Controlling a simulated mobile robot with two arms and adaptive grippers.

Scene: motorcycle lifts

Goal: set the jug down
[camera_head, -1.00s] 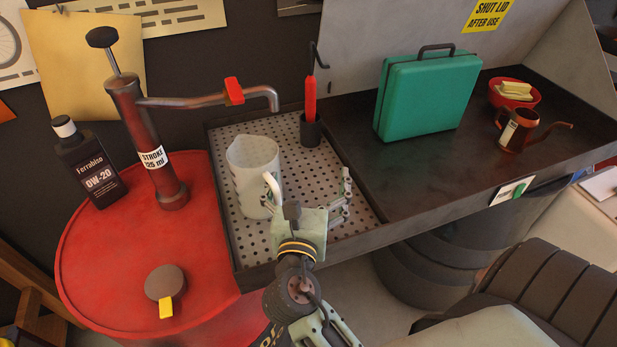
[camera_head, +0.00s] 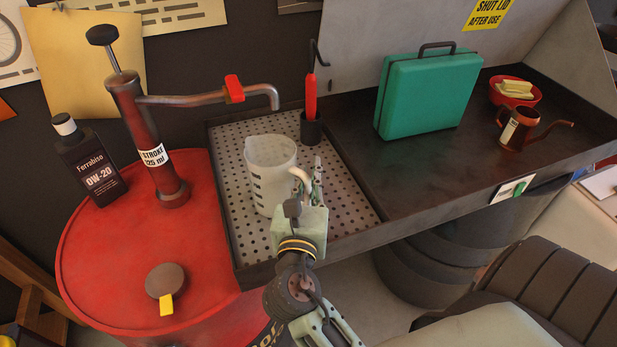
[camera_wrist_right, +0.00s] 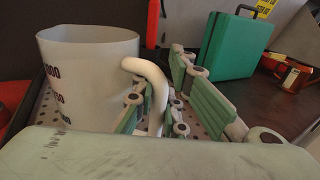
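The jug (camera_head: 268,178) is a whitish translucent measuring jug with dark marks. It is upright over the perforated drip tray (camera_head: 229,140), in its left part; I cannot tell if its base touches the tray. Its pale curved handle faces my right gripper (camera_head: 308,186). In the right wrist view, the jug (camera_wrist_right: 90,80) fills the left side and its handle (camera_wrist_right: 152,80) passes between the green-padded fingers of the right gripper (camera_wrist_right: 168,100). The fingers look closed on the handle; the contact is partly hidden. My left gripper is not in view.
The red drum (camera_head: 110,255) with a hand pump (camera_head: 150,150) and oil bottle (camera_head: 90,165) is at left; the pump spout reaches over the tray. A red-handled tool (camera_head: 310,98) stands in a holder behind the jug. A green case (camera_head: 425,95) stands on the dark bench.

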